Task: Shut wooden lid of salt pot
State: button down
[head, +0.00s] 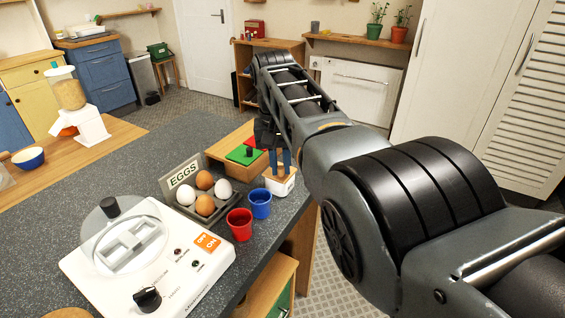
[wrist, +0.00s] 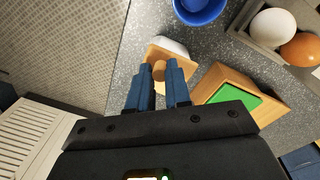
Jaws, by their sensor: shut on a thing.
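The salt pot (head: 281,187) is a small white pot near the counter's right edge in the head view; a bit of its white body shows in the wrist view (wrist: 173,46). Its wooden lid (wrist: 157,52) carries a round wooden knob (wrist: 159,71). My gripper (head: 280,170) points down over the pot, its blue fingers on either side of the knob. In the wrist view my gripper (wrist: 160,68) is shut on this knob. The fingers hide part of the lid, and I cannot tell its exact angle.
Beside the pot is a wooden box (head: 222,152) with green and red tops. An egg tray (head: 208,213), a blue cup (head: 260,204), a red cup (head: 239,225) and a white appliance (head: 190,270) stand nearby. The counter's edge drops to the floor just right of the pot.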

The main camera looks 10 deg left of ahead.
jog(key=shift+a+r, duration=0.1)
dwell(0.3)
jog(key=c, duration=1.1)
grip_release()
jog(key=shift+o, duration=0.2)
jog(key=r, duration=0.7)
jog(key=shift+a+r+b, duration=0.2)
jog(key=shift+r+b, duration=0.15)
jog(key=shift+b, duration=0.05)
